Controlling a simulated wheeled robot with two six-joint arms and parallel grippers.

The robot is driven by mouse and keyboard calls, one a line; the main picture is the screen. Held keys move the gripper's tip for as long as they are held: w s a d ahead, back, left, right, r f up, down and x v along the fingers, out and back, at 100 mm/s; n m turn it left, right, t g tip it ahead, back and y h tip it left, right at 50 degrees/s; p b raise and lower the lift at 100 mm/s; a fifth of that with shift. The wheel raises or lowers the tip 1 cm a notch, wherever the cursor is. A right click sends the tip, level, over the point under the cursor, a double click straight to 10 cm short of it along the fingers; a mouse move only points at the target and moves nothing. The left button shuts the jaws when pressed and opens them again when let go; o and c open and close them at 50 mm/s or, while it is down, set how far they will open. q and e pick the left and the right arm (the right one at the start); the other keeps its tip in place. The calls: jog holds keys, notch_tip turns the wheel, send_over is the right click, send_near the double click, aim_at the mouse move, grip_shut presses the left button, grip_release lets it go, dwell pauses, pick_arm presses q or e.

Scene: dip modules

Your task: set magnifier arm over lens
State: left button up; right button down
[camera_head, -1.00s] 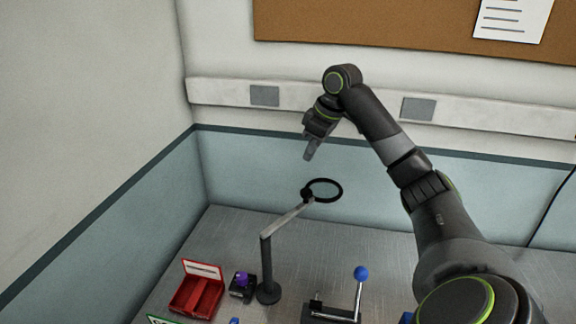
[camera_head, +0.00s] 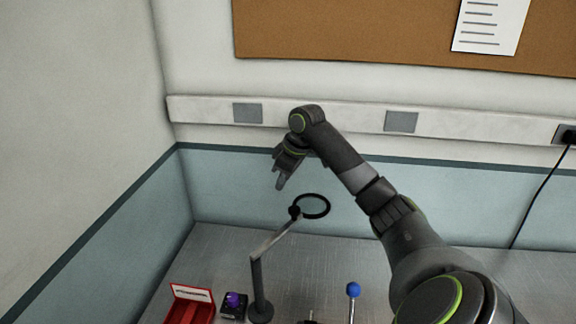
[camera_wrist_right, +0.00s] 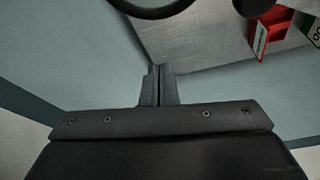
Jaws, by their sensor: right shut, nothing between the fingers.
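The magnifier arm (camera_head: 272,239) is a grey jointed bar on a dark post (camera_head: 257,285) with a round base. Its black ring (camera_head: 327,208) is at the free end, pointing away to the upper right. In the right wrist view, part of the black ring (camera_wrist_right: 160,12) shows at the top edge. My right gripper (camera_head: 281,184) is shut and empty, above and slightly left of the ring, apart from it. Its closed fingers (camera_wrist_right: 157,85) show in the wrist view. No lens can be made out for certain. My left gripper is not in view.
A red bin (camera_head: 190,304) and a black block with a purple top (camera_head: 233,303) stand left of the post. A blue-knobbed lever (camera_head: 353,290) stands to its right. Teal back panels and a wall rail (camera_head: 320,117) lie behind. The bench behind the post is clear.

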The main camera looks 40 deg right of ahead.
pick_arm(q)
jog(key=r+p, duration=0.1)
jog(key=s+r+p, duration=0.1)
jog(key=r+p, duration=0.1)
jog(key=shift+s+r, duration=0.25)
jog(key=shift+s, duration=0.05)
pick_arm(e)
jog(key=s+f, duration=0.1)
jog(key=s+d+f, duration=0.1)
jog(key=f, duration=0.1)
jog(key=shift+s+f, duration=0.1)
jog(key=shift+s, duration=0.25)
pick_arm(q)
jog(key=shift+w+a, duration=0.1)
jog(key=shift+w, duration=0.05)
pick_arm(e)
jog(key=shift+d, duration=0.15)
